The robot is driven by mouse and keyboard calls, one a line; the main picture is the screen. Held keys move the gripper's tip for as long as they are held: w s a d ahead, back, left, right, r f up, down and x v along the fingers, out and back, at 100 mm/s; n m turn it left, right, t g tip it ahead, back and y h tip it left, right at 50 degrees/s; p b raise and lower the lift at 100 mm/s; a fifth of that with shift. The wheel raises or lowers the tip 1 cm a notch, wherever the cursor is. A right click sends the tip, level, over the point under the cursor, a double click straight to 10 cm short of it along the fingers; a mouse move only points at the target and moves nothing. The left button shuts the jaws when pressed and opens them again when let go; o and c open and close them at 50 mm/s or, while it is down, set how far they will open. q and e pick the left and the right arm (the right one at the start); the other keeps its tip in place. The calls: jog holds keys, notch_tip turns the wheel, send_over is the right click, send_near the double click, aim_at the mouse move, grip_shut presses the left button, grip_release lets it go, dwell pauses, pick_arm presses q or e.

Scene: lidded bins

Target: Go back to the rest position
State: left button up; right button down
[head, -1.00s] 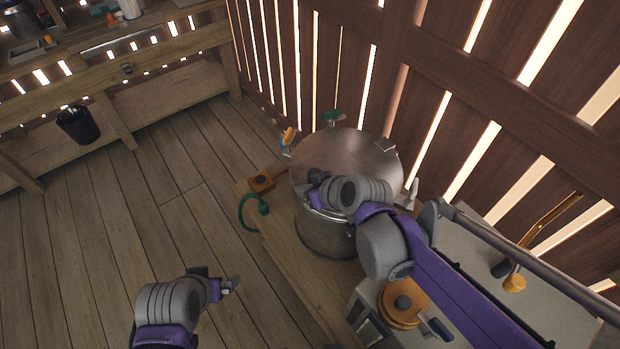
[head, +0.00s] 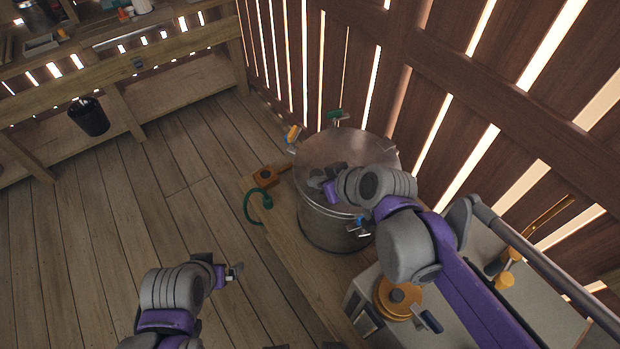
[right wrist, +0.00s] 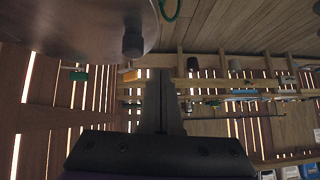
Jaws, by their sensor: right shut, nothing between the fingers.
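My right gripper (head: 318,184) reaches in from the right, over the round metal bin (head: 325,229) with its shiny lid (head: 340,150). The lid is on the bin. In the right wrist view the right gripper (right wrist: 161,95) is shut and empty, pointing toward the slatted wall. The lid's underside or top face (right wrist: 75,25) with a dark knob (right wrist: 132,42) shows at the upper left there; I cannot tell which face. My left gripper (head: 235,273) is low at the left of centre, over bare floor, away from the bin. Its fingers are too small to read.
The bin stands on a low wooden platform (head: 300,275) beside the slatted wall (head: 420,110). A grey cabinet (head: 520,270) with an orange round part (head: 398,298) stands at right. The floor at left is clear.

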jog(key=v, duration=0.4)
jog(key=shift+a, duration=0.1)
jog(key=s+d+f+m+h, duration=0.1)
jog(key=s+d+f+m, duration=0.1)
jog(key=s+d+f, duration=0.1)
jog(key=s+d+f+m+g+h, duration=0.1)
jog(key=s+d+f+h, duration=0.1)
jog(key=s+d+f, duration=0.2)
jog(key=s+d+f+m+g+h, duration=0.1)
jog(key=s+d+f+m+h, duration=0.1)
jog(key=s+d+f, duration=0.1)
jog(key=shift+s+d+f+m, duration=0.15)
jog(key=shift+s+d, duration=0.2)
jog(key=shift+s, duration=0.2)
jog(key=shift+s+d+f+m, duration=0.1)
jog(key=shift+s+d+m, duration=0.05)
jog(key=shift+s+d, duration=0.35)
jog(key=shift+a, duration=0.1)
